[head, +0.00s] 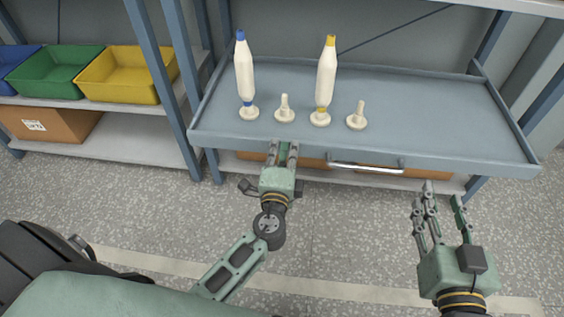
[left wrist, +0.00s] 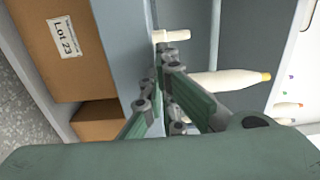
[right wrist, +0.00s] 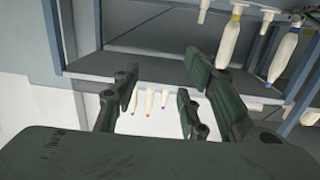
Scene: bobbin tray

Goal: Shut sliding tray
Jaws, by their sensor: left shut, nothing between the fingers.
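The sliding tray (head: 430,147) is blue-grey with a low rim and sticks out in front of the rack's posts. A silver bar handle (head: 367,168) is on its front wall. Two white bobbins, one blue-tipped (head: 245,70) and one yellow-tipped (head: 326,72), stand upright on pegs. Two other pegs (head: 285,108) (head: 357,116) are bare. My left gripper (head: 284,148) is shut and empty at the tray's front wall, left of the handle; I cannot tell whether it touches. My right gripper (head: 440,190) is open and empty, in front of the tray, right of the handle.
Green (head: 55,70) and yellow (head: 125,75) bins stand on a shelf to the left, with a cardboard box (head: 50,125) below. A box labelled Lot 23 (left wrist: 65,45) sits under the tray in the left wrist view. The speckled floor (head: 345,220) between my arms is clear.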

